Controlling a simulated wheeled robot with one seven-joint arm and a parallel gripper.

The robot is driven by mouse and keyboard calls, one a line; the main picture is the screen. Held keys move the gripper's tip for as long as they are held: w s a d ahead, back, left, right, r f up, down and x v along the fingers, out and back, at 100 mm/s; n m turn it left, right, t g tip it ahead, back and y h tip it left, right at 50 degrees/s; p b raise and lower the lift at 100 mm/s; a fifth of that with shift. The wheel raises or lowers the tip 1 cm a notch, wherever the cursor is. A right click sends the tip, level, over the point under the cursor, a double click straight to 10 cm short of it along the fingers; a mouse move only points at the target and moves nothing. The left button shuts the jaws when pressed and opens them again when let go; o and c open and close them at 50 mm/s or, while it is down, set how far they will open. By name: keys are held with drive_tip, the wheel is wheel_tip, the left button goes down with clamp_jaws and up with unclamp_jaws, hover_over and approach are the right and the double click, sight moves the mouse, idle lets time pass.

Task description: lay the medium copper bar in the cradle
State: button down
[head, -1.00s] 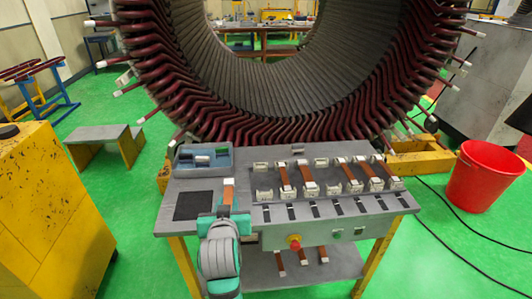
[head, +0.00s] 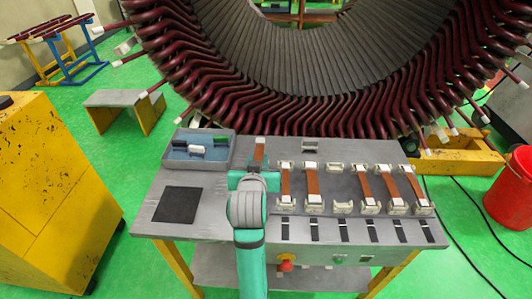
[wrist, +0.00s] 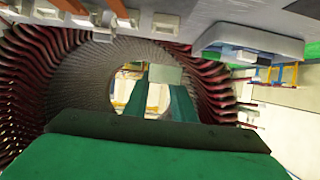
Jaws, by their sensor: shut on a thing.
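My gripper (head: 257,172) is shut on a copper bar (head: 260,153) with a pale end. The bar points away from me, just left of the row of cradles. In the wrist view my gripper's teal fingers (wrist: 160,98) close on a pale end block (wrist: 165,74). An empty cradle, a pair of white supports (head: 343,206), lies between bars in the row. Other bars (head: 312,186) rest in cradles on both sides of it. My gripper and arm hide the table just left of the row. The held bar's height above the table is unclear.
A blue-grey tray (head: 185,158) with small black, white and green blocks is at the back left of the table, beside a dark square mat (head: 178,204). The large stator (head: 290,110) stands close behind the table. A red emergency button (head: 286,262) is on the front.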

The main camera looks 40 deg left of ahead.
drive_tip(key=shift+w+f, duration=0.1)
drive_tip(key=shift+w, duration=0.1)
drive_tip(key=shift+s+a+f, duration=0.1)
drive_tip(key=shift+s+f, duration=0.05)
drive_tip(key=shift+f, duration=0.45)
drive_tip(key=shift+s+f, duration=0.1)
drive_tip(key=shift+f, duration=0.45)
drive_tip(key=shift+w+f, duration=0.15)
drive_tip(key=shift+f, duration=3.8)
drive_tip(key=c, duration=1.4)
unclamp_jaws()
